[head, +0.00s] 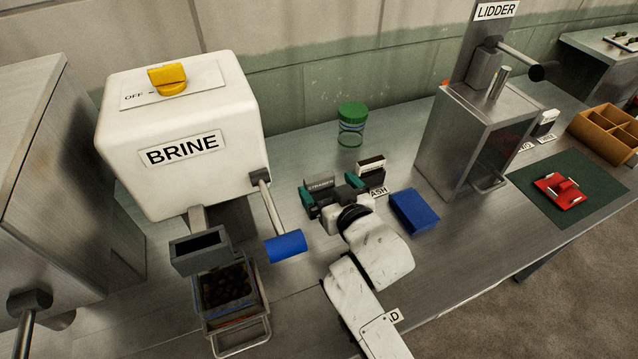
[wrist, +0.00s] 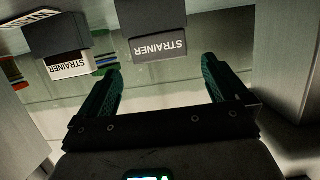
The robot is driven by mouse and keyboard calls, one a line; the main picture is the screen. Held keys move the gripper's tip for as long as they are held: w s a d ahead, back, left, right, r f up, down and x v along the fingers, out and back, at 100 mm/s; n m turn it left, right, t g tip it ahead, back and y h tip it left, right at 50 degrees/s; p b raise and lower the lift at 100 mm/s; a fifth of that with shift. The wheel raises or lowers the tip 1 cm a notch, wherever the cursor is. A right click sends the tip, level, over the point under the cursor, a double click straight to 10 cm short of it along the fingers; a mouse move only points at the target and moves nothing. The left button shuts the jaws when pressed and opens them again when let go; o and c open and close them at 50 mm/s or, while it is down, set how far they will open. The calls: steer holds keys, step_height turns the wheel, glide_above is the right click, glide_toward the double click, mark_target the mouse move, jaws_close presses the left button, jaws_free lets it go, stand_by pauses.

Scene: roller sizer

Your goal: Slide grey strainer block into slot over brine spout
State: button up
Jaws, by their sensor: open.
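The grey strainer block (head: 319,183), lettered STRAINER, sits on the steel bench in front of my gripper. It also shows in the wrist view (wrist: 157,30), ahead of and between the green fingers. My gripper (head: 330,187) is open and empty; it also shows in the wrist view (wrist: 162,67). The fingertips look short of the block, with no clear contact. The brine spout (head: 197,217) comes down from the white BRINE tank (head: 180,130). A dark open-topped slot holder (head: 200,250) is under the spout, and its opening looks empty.
A dark block with a white STRAINER label (wrist: 68,65) stands left of the grey block in the wrist view. A blue-handled lever (head: 285,247) juts out between tank and gripper. A green-lidded jar (head: 351,120), blue block (head: 414,210) and LIDDER machine (head: 478,130) stand nearby.

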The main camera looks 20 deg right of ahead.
mark_target(321, 179)
steer(key=x, duration=0.4)
steer(key=shift+p, duration=0.3)
steer(key=c, duration=1.1)
step_height(321, 179, up, 10)
